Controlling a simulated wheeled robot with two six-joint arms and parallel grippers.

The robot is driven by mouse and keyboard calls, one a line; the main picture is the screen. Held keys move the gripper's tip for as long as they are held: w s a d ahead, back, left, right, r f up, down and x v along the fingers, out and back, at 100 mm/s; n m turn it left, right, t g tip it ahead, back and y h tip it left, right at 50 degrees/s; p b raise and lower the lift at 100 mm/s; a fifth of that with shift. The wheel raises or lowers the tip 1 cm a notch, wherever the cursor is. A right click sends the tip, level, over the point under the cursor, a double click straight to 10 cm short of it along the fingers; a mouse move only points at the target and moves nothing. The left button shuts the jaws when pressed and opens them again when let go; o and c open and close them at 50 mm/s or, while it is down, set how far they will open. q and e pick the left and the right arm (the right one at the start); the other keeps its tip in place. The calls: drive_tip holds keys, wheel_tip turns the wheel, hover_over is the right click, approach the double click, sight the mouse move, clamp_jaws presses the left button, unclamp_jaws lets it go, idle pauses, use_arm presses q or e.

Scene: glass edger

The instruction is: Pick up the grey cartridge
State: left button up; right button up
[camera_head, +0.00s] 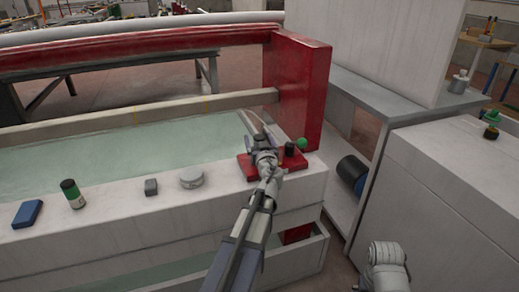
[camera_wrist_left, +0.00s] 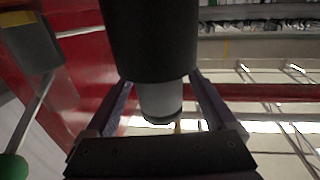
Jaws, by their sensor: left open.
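In the left wrist view a cylinder, dark on its wide part and light grey at its narrower end (camera_wrist_left: 160,100), lies between the two fingers; I take it as the grey cartridge. My left gripper (camera_wrist_left: 160,108) is open around it, and I cannot tell whether a finger touches it. In the head view my left gripper (camera_head: 262,150) is over the red plate (camera_head: 247,168) at the right end of the white ledge. There the gripper mostly hides the cartridge. My right gripper is not in view.
A red post (camera_head: 300,90) rises behind.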

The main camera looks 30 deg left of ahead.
use_arm(q)
drive_tip(key=shift+w+a, duration=0.4)
drive_tip(key=shift+w, duration=0.1)
drive_tip(key=shift+c, duration=0.3)
clamp_jaws()
